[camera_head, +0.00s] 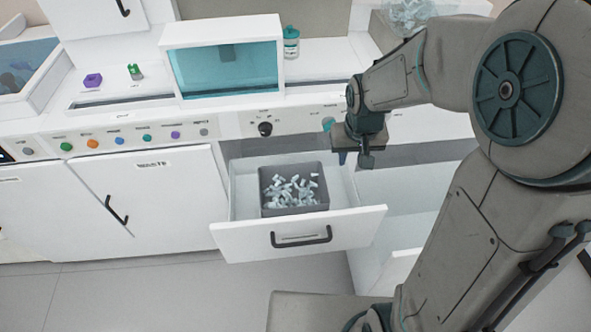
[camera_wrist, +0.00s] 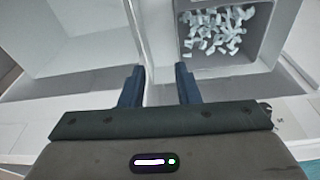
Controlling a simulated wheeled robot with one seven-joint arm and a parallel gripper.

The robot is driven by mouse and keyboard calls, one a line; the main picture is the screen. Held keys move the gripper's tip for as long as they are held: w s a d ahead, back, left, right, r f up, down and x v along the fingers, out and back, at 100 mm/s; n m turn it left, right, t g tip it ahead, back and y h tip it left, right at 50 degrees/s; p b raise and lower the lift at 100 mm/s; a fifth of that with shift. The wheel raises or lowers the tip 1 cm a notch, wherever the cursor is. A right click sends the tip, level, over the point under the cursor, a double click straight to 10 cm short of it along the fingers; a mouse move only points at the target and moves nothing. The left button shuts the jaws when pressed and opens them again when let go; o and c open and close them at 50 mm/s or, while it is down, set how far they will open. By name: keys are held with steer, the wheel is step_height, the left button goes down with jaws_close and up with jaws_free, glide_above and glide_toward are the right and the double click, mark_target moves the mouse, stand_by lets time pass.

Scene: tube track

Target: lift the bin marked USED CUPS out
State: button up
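A grey open-topped bin (camera_head: 296,211) full of small whitish cups (camera_head: 290,188) sits in a pulled-out white drawer (camera_head: 245,240). I cannot read any USED CUPS marking on it. My gripper (camera_head: 358,160) is to the right of the bin and higher than it, pointing down near the drawer's right side. In the wrist view the bin (camera_wrist: 262,52) is at the upper right, with its cups (camera_wrist: 217,28) inside. My gripper's two dark fingers (camera_wrist: 159,85) are apart with nothing between them, over the drawer's side wall.
The drawer has a black handle (camera_head: 301,237) on its front. A counter with a knob panel (camera_head: 265,128) runs above it, and a teal-fronted box (camera_head: 227,70) stands on top. An open pale compartment (camera_head: 395,215) lies right of the drawer. Floor in front is clear.

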steer(key=shift+n+g, duration=0.3)
steer(key=shift+n, duration=0.2)
steer(key=w+a+f, duration=0.1)
steer(key=w+f, duration=0.1)
steer(key=f, duration=0.4)
steer(key=w+a+f+b, duration=0.1)
steer(key=w+a+f, duration=0.1)
steer(key=f, duration=0.5)
steer(key=w+a+f+b, duration=0.1)
steer(key=w+a+f, duration=0.1)
steer(key=f, duration=0.4)
steer(key=shift+w+a+f, duration=0.1)
steer(key=shift+w+f, duration=0.05)
steer(key=shift+w, duration=0.25)
steer(key=shift+w+d+f, duration=0.1)
steer(key=shift+w+f, duration=0.05)
steer(key=shift+f, duration=0.6)
steer(key=shift+w+d+f, duration=0.1)
steer(key=shift+f, duration=0.7)
steer(key=shift+w+d+f, duration=0.1)
steer(key=shift+w+f, duration=0.05)
steer(key=shift+f, duration=0.6)
steer(key=shift+w+f, duration=0.15)
steer(key=shift+f, duration=0.4)
jaws_close()
